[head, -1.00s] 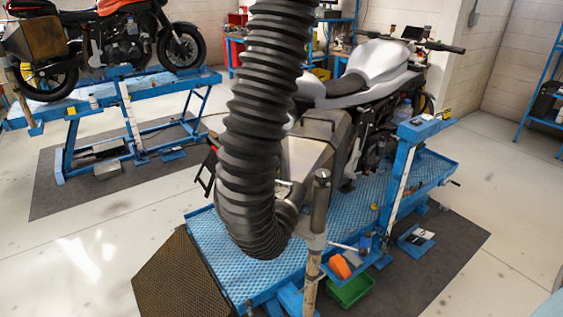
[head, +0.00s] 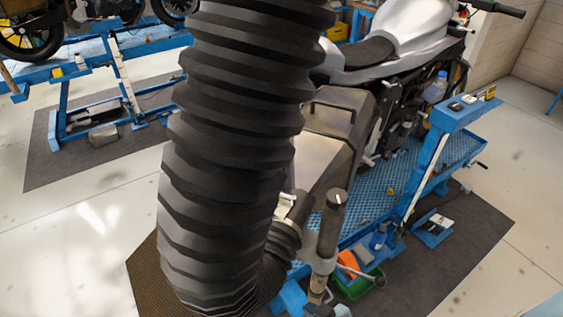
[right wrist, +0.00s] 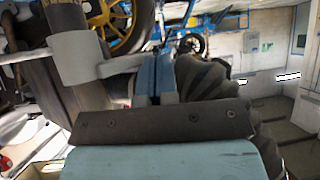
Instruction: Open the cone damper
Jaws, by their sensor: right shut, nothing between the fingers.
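A thick black corrugated hose (head: 225,150) hangs across the middle of the head view and curls up at its lower end. A grey cone-like end piece (head: 297,210) with a small pale lever (head: 287,197) shows between the hose and a grey post (head: 331,225). Whether its damper is open or shut cannot be told. In the right wrist view my right gripper (right wrist: 156,72) is shut and empty. The post's grey clamp (right wrist: 82,57) is left of its fingers and the hose (right wrist: 207,85) is right of them. My left gripper is not in view.
A silver motorcycle (head: 385,50) stands on a blue lift (head: 375,200) behind the hose. A green bin (head: 360,285) with tools is low beside the post. A second lift (head: 110,65) stands at the back left. Open floor (head: 70,225) lies at left.

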